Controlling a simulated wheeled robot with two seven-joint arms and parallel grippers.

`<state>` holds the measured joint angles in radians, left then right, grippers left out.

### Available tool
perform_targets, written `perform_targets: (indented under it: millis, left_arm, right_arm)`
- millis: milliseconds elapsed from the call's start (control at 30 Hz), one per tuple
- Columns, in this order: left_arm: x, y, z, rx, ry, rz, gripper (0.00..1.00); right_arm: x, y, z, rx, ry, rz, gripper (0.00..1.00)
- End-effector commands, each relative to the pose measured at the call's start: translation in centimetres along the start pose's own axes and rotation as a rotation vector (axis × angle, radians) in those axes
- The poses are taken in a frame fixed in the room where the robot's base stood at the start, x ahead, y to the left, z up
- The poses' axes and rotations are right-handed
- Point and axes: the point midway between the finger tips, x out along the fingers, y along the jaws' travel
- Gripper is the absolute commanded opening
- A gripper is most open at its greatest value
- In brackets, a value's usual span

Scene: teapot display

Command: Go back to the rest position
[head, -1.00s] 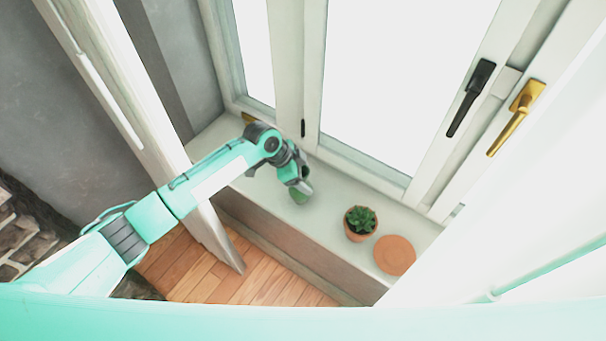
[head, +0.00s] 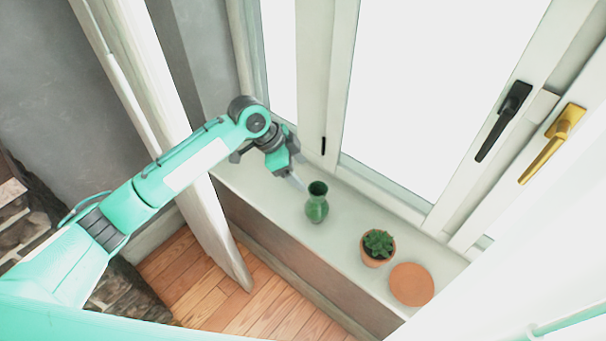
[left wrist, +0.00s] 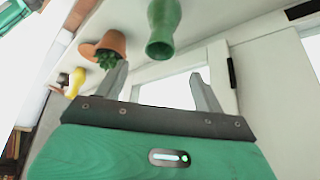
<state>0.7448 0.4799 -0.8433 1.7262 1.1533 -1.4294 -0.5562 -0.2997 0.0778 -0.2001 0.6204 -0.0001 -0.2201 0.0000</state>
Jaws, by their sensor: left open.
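My left gripper (head: 299,184) is in the head view above the windowsill, just left of a green vase (head: 317,204). In the left wrist view the gripper (left wrist: 162,80) has its two fingers spread wide with nothing between them. The green vase (left wrist: 163,28) shows beyond the fingers there, apart from them. In the head view the vase stands upright on the white windowsill (head: 340,232). My right gripper is in neither view.
A potted succulent (head: 377,246) and a round terracotta saucer (head: 411,285) are on the sill to the right of the vase. Window frames with a black handle (head: 504,120) and a gold handle (head: 552,143) rise behind. A white wooden post (head: 180,140) stands close beside my left arm.

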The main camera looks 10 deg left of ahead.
Motion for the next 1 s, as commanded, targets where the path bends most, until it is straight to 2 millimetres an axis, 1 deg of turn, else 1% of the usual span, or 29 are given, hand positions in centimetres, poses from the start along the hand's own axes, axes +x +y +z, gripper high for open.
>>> perform_targets:
  millis: [433,567,667,800,1000]
  left_arm:
    - [0.0,0.0,0.0,0.000,0.000,0.000,0.70]
    - [0.7,0.8,0.1,-0.009,0.003,-0.001,0.70]
    - [1.8,2.3,0.3,-0.033,0.013,-0.005,0.70]
    - [3.6,5.2,1.0,-0.094,0.030,-0.029,0.70]
    - [5.1,8.9,2.5,-0.220,0.050,-0.081,0.70]
  right_arm:
    - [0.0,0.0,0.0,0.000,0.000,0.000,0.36]
    - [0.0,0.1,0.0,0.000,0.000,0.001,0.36]
    - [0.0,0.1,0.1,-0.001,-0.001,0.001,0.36]
    - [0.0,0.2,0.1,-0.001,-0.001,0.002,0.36]
    - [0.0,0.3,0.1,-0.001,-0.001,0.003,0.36]
